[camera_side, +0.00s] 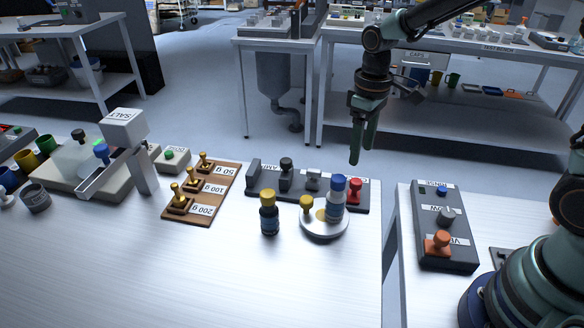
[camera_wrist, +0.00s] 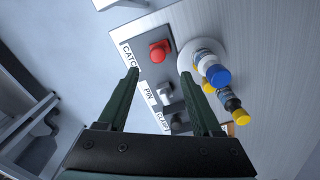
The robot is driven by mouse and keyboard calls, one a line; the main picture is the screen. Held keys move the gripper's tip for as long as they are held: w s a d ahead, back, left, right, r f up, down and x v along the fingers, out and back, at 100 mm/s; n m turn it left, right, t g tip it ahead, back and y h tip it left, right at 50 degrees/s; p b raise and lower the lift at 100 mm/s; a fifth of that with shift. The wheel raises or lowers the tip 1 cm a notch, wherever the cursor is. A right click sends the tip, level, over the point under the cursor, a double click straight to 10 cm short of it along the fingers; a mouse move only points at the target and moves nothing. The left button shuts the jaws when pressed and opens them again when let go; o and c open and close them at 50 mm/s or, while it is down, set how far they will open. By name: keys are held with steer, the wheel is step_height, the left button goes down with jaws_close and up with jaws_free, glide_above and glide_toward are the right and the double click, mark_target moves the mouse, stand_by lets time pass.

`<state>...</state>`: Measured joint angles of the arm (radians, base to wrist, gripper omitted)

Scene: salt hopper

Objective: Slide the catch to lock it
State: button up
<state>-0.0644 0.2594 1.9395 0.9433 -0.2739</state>
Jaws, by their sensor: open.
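The catch is a red knob (camera_side: 354,189) at the right end of a dark panel (camera_side: 328,203), by a label only partly readable in the side view. In the wrist view the red knob (camera_wrist: 159,50) stands beside the word CATCH, on the same panel as grey knobs labelled PIN and CLAMP. My gripper (camera_side: 362,152) is open and empty, pointing down above and behind the panel's right end. In the wrist view the fingers of my gripper (camera_wrist: 160,75) are spread, with the red knob beyond their tips, not touched.
A white round dish (camera_side: 324,232) with a blue-capped bottle (camera_side: 335,204) stands close in front of the catch. A dark yellow-capped bottle (camera_side: 269,214) is left of it. A weights board (camera_side: 205,205) and salt hopper (camera_side: 124,130) stand left.

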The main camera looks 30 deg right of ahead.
step_height(320, 180, up, 4)
steer(key=shift+f, duration=0.25)
steer(key=s+d+r+m+t, duration=0.2)
steer(key=s+r+t, duration=0.3)
steer(key=s+r, duration=0.3)
steer(key=shift+s+d+m+t, duration=0.3)
steer(key=shift+s+m, duration=0.6)
steer(key=shift+s, duration=0.2)
stand_by(1.3)
